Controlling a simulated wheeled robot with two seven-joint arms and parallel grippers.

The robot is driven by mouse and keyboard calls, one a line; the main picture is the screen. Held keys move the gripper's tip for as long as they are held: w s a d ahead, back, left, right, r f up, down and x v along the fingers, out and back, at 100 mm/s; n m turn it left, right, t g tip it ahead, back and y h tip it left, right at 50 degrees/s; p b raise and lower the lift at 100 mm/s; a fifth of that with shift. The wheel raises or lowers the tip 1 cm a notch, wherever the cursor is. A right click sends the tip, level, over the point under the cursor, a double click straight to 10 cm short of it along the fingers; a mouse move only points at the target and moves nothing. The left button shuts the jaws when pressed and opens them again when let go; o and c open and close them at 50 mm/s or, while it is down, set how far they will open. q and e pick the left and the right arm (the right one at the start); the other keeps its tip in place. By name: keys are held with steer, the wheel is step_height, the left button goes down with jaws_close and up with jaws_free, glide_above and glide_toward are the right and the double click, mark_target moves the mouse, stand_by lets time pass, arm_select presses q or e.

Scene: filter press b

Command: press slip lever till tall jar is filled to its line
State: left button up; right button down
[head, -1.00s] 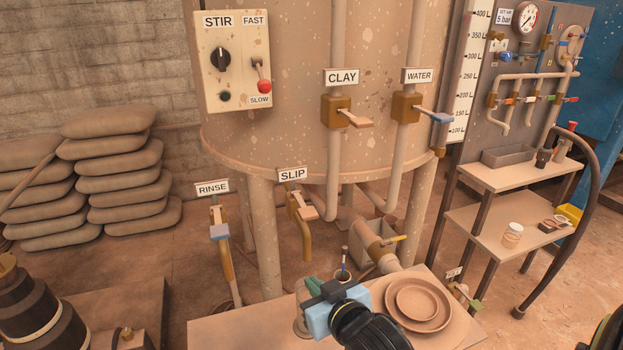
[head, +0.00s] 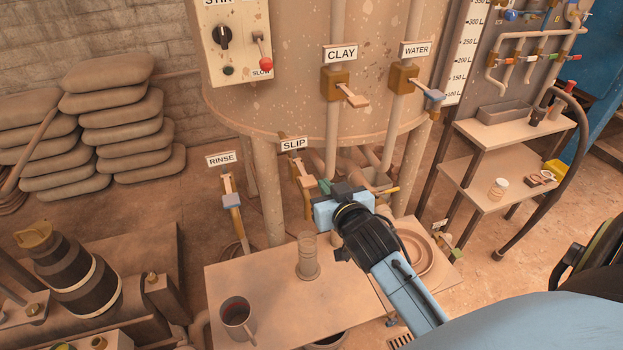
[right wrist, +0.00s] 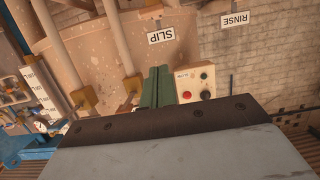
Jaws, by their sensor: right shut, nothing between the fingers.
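The slip lever (head: 307,183) is a small tan handle on the valve below the SLIP sign (head: 293,145). The tall jar (head: 307,258) is a narrow clear jar, upright on the bench below the slip spout. Its line and fill level are too small to make out. My right gripper (head: 324,186), with green fingers and a pale blue body, is shut and empty just right of the slip lever. I cannot tell whether it touches it. In the right wrist view the shut green fingers (right wrist: 155,87) point toward the upside-down SLIP sign (right wrist: 161,35). My left gripper is not in view.
A mug (head: 237,318) stands at the front left of the bench (head: 270,280). Brown dishes (head: 428,250) lie behind my right arm. The rinse lever (head: 231,200) is left of slip; clay (head: 352,97) and water (head: 432,94) levers are above right. A shelf stands at right.

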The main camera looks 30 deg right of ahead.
glide_above(311, 182)
steer(key=s, duration=0.2)
step_height(311, 182, down, 2)
steer(key=f, duration=0.1)
steer(key=a+f, duration=0.1)
steer(key=f, duration=0.1)
steer(key=shift+w, duration=0.2)
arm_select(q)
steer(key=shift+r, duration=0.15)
arm_select(e)
steer(key=shift+f, duration=0.75)
